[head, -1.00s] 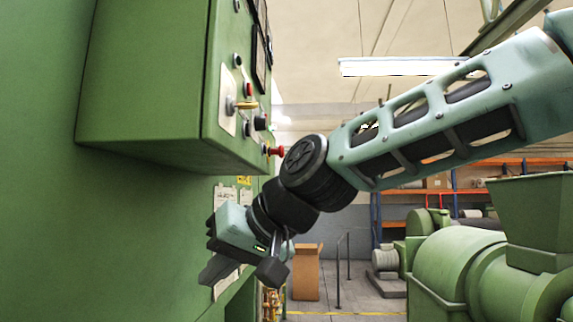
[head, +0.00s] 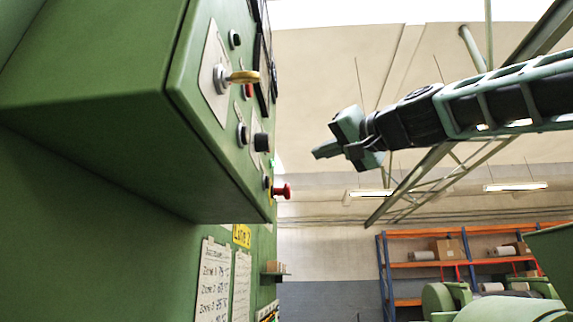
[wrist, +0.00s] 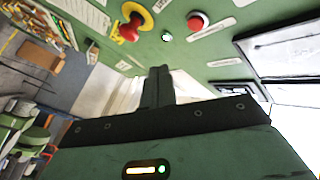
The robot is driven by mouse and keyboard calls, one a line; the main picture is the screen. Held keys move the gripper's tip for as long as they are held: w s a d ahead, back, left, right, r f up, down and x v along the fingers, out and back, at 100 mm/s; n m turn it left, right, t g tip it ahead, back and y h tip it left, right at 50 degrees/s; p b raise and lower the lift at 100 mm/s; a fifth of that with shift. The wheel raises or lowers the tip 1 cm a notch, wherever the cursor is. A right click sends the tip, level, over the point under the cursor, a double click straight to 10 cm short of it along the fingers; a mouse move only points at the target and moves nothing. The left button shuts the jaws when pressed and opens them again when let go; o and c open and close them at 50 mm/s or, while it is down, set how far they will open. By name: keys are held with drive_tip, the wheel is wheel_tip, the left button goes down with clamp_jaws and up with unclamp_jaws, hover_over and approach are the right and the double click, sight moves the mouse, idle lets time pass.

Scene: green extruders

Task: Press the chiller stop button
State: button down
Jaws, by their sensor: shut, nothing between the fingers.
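The green control cabinet (head: 90,80) fills the left of the head view and carries a panel of buttons and knobs. A small red button (head: 249,91) is on its face; the wrist view shows a round red button (wrist: 198,21) with a white label beside it. The label is too blurred to read, so I cannot tell which button is the chiller stop. My gripper (head: 316,154) is shut and empty, to the right of the panel and apart from it in the head view. The wrist view shows its closed fingers (wrist: 160,74) pointing toward the panel, below the red button.
A red mushroom button on a yellow base (head: 282,191) sticks out low on the panel; it also shows in the wrist view (wrist: 133,22). Orange shelving (head: 450,262) stands far behind. Open air surrounds my gripper.

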drive_tip(key=shift+w+d+r+t, duration=0.15)
drive_tip(key=shift+d+r+t, duration=0.05)
drive_tip(key=shift+d+r, duration=0.3)
drive_tip(key=shift+w+d+r+t, duration=0.15)
drive_tip(key=shift+d+r+t, duration=0.05)
drive_tip(key=shift+d+r, duration=0.25)
drive_tip(key=shift+a, duration=0.1)
drive_tip(key=a+p, duration=0.6)
drive_tip(key=a, duration=0.2)
drive_tip(key=shift+w+a, duration=0.2)
drive_tip(key=shift+a, duration=0.2)
drive_tip(key=shift+a, duration=0.1)
idle(1.2)
drive_tip(key=shift+a, duration=0.3)
